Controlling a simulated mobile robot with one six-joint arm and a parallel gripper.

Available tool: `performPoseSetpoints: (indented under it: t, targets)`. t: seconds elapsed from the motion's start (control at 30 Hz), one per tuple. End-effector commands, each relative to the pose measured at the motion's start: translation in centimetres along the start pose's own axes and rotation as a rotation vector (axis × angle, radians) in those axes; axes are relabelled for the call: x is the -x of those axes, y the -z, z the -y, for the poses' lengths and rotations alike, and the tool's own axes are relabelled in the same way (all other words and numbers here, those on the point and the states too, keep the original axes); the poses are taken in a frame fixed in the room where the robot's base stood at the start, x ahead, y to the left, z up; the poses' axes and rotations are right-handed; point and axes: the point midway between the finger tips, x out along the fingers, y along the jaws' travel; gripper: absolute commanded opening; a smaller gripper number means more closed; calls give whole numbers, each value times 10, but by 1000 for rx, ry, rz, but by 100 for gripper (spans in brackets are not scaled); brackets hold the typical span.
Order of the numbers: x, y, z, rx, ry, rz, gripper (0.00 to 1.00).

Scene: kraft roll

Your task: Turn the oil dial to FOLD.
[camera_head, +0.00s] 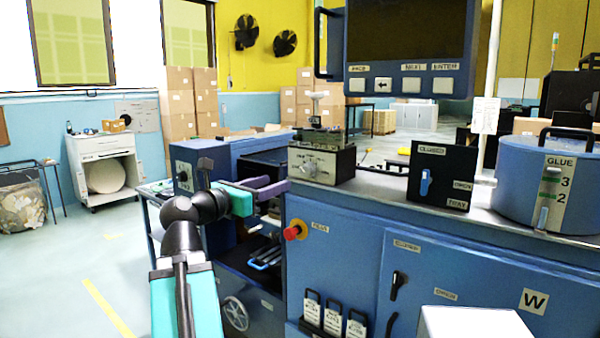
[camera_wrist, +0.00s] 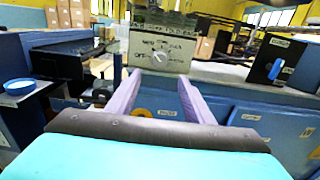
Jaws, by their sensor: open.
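A cream control box (camera_head: 322,164) stands on the near left end of the blue machine's top. Its front carries a small light-coloured dial (camera_head: 309,168) with lettering around it. In the wrist view the dial (camera_wrist: 160,56) faces me, straight beyond my fingers. The lettering is too blurred to read surely, and I cannot tell which mark the dial points at. My gripper (camera_head: 276,187) has two purple fingers. They are apart and empty, a little below and left of the dial in the head view. In the wrist view my gripper (camera_wrist: 158,80) frames the space below the dial, apart from it.
A red stop button (camera_head: 295,230) sticks out below the cream box. A black switch box (camera_head: 441,174) with a blue lever and a blue glue pot (camera_head: 530,185) stand to the right. A screen panel (camera_head: 410,50) hangs above. A blue unit (camera_head: 235,160) stands left.

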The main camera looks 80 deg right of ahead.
Motion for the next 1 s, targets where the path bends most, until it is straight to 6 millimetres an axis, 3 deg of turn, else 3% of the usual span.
performPoseSetpoints:
  t: [1.0]
  targets:
    - [-66, -2, 0, 1, 1, -2, 47]
